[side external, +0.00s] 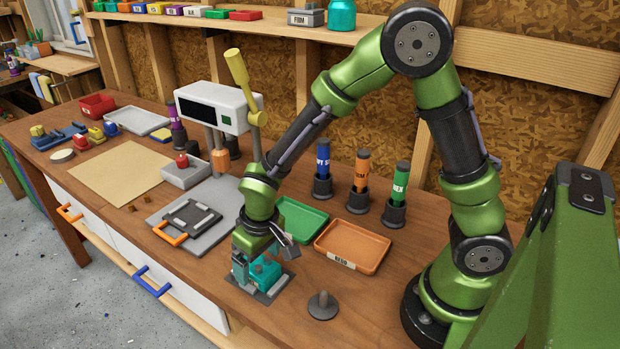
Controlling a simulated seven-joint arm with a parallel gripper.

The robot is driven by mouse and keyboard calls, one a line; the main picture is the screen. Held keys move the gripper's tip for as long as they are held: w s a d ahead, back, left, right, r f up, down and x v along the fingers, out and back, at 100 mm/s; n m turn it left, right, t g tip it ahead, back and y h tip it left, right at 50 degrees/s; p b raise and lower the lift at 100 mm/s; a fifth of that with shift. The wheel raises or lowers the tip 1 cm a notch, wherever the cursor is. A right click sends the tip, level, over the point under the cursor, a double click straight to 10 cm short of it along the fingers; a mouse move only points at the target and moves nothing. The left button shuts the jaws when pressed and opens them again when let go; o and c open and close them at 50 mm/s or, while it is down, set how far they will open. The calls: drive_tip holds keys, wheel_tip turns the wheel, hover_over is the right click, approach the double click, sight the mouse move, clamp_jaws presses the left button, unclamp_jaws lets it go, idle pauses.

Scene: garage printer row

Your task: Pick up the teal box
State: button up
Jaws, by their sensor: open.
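My green arm reaches down, and my gripper (256,258) is low over the front of the wooden bench. Teal surfaces (266,270) show directly below and beside it, on a dark grey plate (270,297). I take these to be the teal box, but the gripper hides part of it and its full outline is unclear. The jaws are open, close around or just above the teal part. I cannot tell whether they touch it.
A green tray (302,222) and an orange tray (352,246) lie just behind. A grey knob (322,305) stands to the right. A grey base with a black frame (192,217) and a lever press (215,107) stand left. Labelled tubes (360,180) stand behind the trays.

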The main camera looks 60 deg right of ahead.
drive_tip(key=shift+w+f, duration=0.1)
drive_tip(key=shift+f, duration=0.45)
drive_tip(key=c, duration=1.2)
drive_tip(key=shift+r, duration=0.15)
